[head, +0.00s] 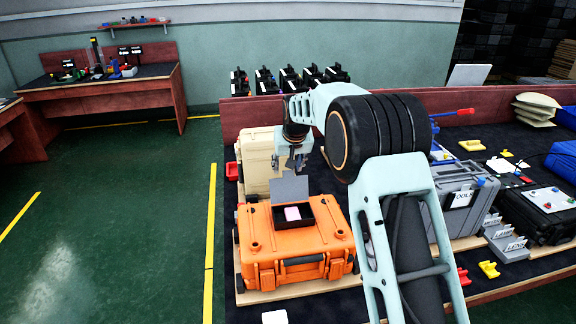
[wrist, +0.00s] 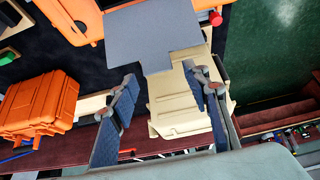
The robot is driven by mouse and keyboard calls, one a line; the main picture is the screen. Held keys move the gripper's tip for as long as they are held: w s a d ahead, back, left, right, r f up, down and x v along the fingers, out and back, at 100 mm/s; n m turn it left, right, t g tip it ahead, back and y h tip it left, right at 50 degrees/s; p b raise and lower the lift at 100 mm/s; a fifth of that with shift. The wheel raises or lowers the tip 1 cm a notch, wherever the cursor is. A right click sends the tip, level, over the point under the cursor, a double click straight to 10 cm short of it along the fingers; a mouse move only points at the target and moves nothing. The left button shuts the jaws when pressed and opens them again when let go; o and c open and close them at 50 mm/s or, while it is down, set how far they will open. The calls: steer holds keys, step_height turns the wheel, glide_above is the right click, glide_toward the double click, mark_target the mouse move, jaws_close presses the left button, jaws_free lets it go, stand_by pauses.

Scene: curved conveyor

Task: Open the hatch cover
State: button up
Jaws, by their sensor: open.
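The orange case (head: 293,243) stands on the table in the head view. Its top opening has a dark interior with a pale pink-white block (head: 292,213) inside. The grey hatch cover (head: 289,188) stands raised at the back of this opening. In the wrist view the cover (wrist: 152,38) is a flat grey plate with a narrower tab towards my gripper. My gripper (head: 291,163) is just above and behind the cover's upper edge. In the wrist view my gripper (wrist: 160,78) is open, its fingers apart on either side of the tab; contact cannot be told.
A beige case (head: 257,160) stands behind the orange one and below my fingers. A grey case (head: 462,200) and a black case (head: 538,210) stand to the right. Several black items (head: 290,78) line the back. Another orange case (wrist: 38,105) shows in the wrist view.

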steer(key=v, duration=1.2)
steer(key=shift+w, duration=0.1)
